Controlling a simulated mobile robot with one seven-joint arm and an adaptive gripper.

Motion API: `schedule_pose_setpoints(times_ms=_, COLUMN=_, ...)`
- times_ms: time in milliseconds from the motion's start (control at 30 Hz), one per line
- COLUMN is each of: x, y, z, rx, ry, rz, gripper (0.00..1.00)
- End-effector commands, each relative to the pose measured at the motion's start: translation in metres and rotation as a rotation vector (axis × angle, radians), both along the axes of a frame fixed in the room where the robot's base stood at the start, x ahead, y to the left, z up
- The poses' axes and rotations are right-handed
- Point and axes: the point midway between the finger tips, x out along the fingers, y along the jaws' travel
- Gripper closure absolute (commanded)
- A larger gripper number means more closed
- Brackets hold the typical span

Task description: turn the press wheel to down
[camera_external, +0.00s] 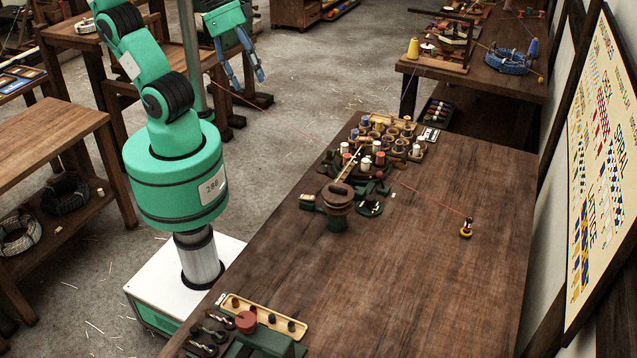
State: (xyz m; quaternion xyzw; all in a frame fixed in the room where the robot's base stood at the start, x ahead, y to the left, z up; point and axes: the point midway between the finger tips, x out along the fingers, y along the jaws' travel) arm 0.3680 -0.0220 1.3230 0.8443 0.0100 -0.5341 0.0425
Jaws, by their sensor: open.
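My gripper (248,82) hangs open and empty, its two blue fingers pointing down, at the top of the view. It is well apart from the long wooden table (410,275). A red round knob or wheel (246,322) sits by a green block at the table's front left end. A dark brown round wheel-like top (338,194) sits on a green base near the table's left edge, with a pale stick rising behind it. I cannot tell for sure which of these is the press wheel, or its setting.
Several spools and pots (385,140) crowd the table's far left. A small spool (466,228) stands alone on the right, with a thin red line reaching it. The table's middle and right are mostly clear. A pattern board (605,165) leans at the right.

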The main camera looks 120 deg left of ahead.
Motion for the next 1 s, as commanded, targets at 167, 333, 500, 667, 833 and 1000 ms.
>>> schedule_pose_setpoints(times_ms=167, x=0.040, y=-0.027, z=0.008, rx=-0.047, ry=0.052, rz=0.052, gripper=0.43)
schedule_pose_setpoints(times_ms=333, x=0.077, y=-0.058, z=0.010, rx=-0.087, ry=0.103, rz=0.113, gripper=0.43)
schedule_pose_setpoints(times_ms=500, x=0.112, y=-0.093, z=0.006, rx=-0.119, ry=0.153, rz=0.176, gripper=0.43)
schedule_pose_setpoints(times_ms=667, x=0.143, y=-0.131, z=-0.004, rx=-0.142, ry=0.199, rz=0.236, gripper=0.43)
schedule_pose_setpoints(times_ms=833, x=0.172, y=-0.175, z=-0.020, rx=-0.158, ry=0.249, rz=0.303, gripper=0.43)
schedule_pose_setpoints(times_ms=1000, x=0.196, y=-0.222, z=-0.042, rx=-0.166, ry=0.294, rz=0.372, gripper=0.43)
